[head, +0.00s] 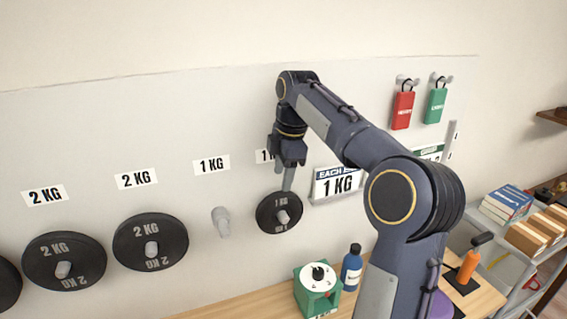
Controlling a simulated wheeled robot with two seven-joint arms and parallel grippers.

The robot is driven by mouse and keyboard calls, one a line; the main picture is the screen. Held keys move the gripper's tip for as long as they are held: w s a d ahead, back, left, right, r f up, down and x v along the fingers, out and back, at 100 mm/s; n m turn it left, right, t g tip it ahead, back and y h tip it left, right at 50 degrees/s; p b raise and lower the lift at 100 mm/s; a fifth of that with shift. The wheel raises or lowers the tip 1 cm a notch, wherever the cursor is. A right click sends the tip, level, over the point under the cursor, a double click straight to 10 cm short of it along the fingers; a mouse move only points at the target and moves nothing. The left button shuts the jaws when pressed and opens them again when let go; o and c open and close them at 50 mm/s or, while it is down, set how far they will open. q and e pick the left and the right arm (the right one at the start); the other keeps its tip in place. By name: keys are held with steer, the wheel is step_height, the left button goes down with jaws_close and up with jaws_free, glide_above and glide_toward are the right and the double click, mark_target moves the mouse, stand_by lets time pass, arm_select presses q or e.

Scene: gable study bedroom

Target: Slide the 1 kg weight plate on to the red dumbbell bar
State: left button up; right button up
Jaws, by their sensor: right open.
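A small black 1 kg weight plate (268,218) hangs on a grey peg on the wall board, under a partly covered 1 KG label. My right gripper (288,182) is open, pointing down, with its fingers at the plate's upper edge. Only one finger shows clearly, and I cannot tell whether it touches the plate. I cannot make out the red dumbbell bar in this view. My left gripper is not in view.
Larger 2 KG plates (38,261) hang to the left, beside an empty peg (221,220). Below are a green-and-white device (318,285) and a blue bottle (352,266) on the wooden bench (235,309). Red (402,110) and green (436,106) tags hang upper right.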

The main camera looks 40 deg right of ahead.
mark_target(281, 193)
steer(key=shift+w+f, duration=0.25)
steer(key=shift+f, duration=1)
steer(key=shift+w+f, duration=0.2)
steer(key=shift+f, duration=1.1)
steer(key=shift+w+f, duration=0.25)
steer(key=shift+f, duration=1)
steer(key=shift+r, duration=0.1)
jaws_close()
